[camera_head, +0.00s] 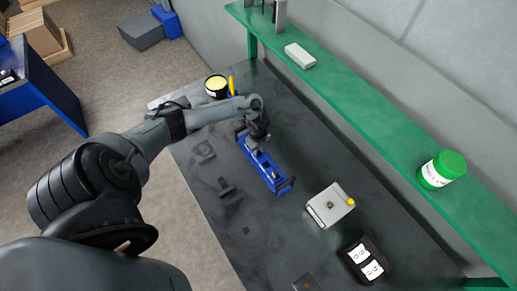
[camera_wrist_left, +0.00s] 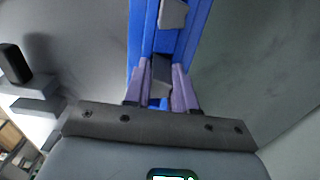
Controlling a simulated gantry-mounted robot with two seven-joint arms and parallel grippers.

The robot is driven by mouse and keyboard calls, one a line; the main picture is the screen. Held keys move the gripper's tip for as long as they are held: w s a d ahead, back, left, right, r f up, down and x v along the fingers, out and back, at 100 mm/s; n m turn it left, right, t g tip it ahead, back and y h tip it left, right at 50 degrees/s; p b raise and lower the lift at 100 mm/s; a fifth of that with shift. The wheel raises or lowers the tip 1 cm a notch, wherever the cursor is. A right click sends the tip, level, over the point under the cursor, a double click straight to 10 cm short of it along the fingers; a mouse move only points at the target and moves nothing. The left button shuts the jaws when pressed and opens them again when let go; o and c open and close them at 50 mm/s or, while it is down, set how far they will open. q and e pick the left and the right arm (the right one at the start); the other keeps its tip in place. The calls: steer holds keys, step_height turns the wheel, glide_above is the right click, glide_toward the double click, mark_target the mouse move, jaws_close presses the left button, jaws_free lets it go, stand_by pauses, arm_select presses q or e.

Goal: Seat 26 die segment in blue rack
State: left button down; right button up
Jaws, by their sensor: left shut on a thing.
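The long blue rack (camera_head: 281,184) lies on the dark bench in the middle of the head view. In the left wrist view the rack (camera_wrist_left: 200,12) runs away from my fingers, with a grey segment (camera_wrist_left: 173,14) sitting farther along it. My left gripper (camera_head: 259,140) is over the far end of the rack, pointing down. In the wrist view its two fingers (camera_wrist_left: 158,92) are shut on a grey die segment (camera_wrist_left: 161,72), which is in line with the rack's channel. I cannot tell whether this segment touches the rack floor. My right gripper is not in view.
Dark parts (camera_head: 229,191) lie left of the rack. A grey block with a yellow knob (camera_head: 328,207) and a black box with white labels (camera_head: 352,265) stand to the right. A yellow-topped tub (camera_head: 217,92) is behind my arm. A green shelf (camera_head: 370,105) runs along the wall.

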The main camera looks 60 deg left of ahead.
arm_select(q)
steer(key=shift+f+b, duration=0.3)
steer(key=shift+f, duration=0.2)
steer(key=c, duration=0.8)
jaws_free()
steer(key=shift+c, duration=0.2)
steer(key=shift+r, duration=0.1)
step_height(320, 180, up, 9)
steer(key=shift+r+p, duration=0.15)
steer(key=shift+p, duration=0.3)
steer(key=shift+r, duration=0.7)
